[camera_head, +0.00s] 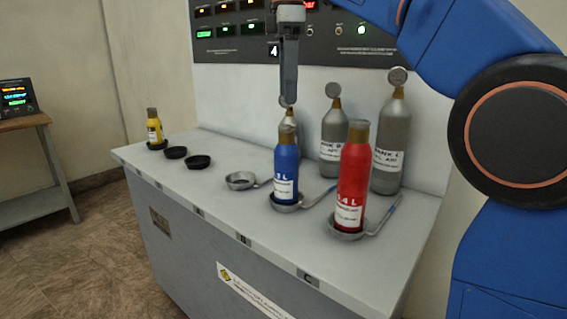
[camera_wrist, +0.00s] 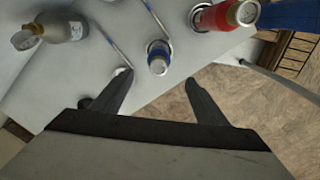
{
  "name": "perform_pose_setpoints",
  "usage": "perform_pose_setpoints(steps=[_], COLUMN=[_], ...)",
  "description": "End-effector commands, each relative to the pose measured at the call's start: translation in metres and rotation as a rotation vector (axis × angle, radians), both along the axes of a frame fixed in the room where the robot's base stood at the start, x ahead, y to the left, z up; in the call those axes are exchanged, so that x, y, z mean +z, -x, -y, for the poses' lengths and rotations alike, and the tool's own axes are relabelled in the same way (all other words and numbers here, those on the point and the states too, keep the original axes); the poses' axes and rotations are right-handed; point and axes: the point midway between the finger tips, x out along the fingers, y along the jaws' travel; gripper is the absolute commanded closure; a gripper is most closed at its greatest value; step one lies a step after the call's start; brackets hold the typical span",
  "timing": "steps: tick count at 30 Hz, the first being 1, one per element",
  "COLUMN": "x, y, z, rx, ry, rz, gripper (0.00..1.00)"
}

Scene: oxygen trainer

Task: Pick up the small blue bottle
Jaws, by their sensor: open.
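The small blue bottle (camera_head: 286,178) has a brown neck, a grey cap and a white label. It stands upright in a round metal holder with a handle on the console top. In the wrist view the blue bottle (camera_wrist: 158,62) is seen from above, just beyond the fingertips and about midway between them. My gripper (camera_head: 288,102) points down above the bottle, apart from it. In the wrist view my gripper (camera_wrist: 158,78) is open and empty, with its fingers spread wide. In the head view one finger hides the other.
A red bottle (camera_head: 352,185) stands close to the right in a similar holder. Tall grey cylinders (camera_head: 387,140) stand behind. An empty metal holder (camera_head: 240,181), black dishes (camera_head: 198,162) and a yellow bottle (camera_head: 154,130) are to the left. A control panel (camera_head: 230,45) rises behind.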

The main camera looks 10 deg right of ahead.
Motion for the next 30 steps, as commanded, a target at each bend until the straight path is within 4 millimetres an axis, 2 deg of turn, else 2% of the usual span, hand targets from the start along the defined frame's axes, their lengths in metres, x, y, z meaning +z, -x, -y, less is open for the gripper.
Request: perform_pose_setpoints(steps=[5, 21, 24, 30], x=[-0.011, -0.102, -0.113, -0.124], y=[0.0, 0.001, 0.0, 0.0], z=[0.0, 0.0, 0.0, 0.0], rx=[0.002, 0.001, 0.001, 0.001], ry=[0.001, 0.002, 0.001, 0.0], rz=[-0.002, -0.003, -0.003, -0.001], gripper=[0.33, 0.33, 0.33, 0.33])
